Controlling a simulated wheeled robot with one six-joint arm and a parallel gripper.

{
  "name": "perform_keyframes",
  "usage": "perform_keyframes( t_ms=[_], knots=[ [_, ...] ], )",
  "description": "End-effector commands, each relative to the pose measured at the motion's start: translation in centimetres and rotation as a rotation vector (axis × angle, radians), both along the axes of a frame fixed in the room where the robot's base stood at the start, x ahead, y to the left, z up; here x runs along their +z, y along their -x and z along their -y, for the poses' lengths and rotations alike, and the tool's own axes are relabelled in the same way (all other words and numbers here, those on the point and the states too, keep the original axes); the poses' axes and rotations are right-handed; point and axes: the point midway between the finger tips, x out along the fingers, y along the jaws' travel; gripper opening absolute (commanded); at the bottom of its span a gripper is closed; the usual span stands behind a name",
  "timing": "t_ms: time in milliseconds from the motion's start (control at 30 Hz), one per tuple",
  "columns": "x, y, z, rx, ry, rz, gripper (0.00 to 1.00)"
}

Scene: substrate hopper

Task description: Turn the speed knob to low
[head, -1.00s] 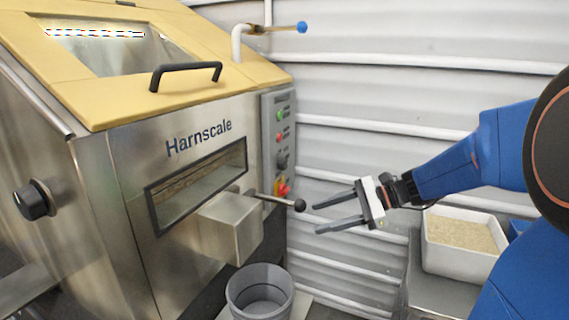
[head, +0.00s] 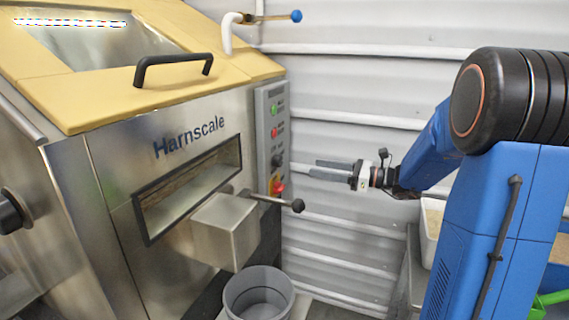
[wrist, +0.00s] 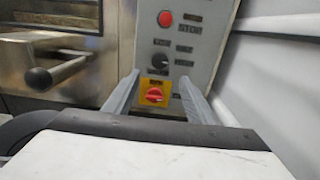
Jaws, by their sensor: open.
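The speed knob (head: 277,160) is a small black dial on the grey control panel (head: 262,112) at the machine's right edge. In the wrist view the knob (wrist: 158,61) shows clearly, with small labels around it too blurred to read. My gripper (head: 317,169) is open and empty, its fingers pointing left toward the panel, apart from it in the head view. In the wrist view the two fingers (wrist: 157,85) frame the red switch on a yellow plate (wrist: 154,93), with the knob just above it.
Red (head: 274,133) and green (head: 273,110) buttons sit above the knob. A lever with a black ball (head: 298,205) sticks out below and left of my gripper. A grey bucket (head: 258,296) stands beneath the chute. The ribbed wall (head: 350,110) is behind the arm.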

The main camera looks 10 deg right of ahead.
Motion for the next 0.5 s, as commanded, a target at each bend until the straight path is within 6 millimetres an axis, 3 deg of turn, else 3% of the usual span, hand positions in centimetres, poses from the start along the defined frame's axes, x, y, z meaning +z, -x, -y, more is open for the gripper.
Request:
perform_keyframes(
  t_ms=[500],
  knots=[
    [0.0, -4.7, -6.7, 0.004, 0.001, -0.001, 0.51]
  ],
)
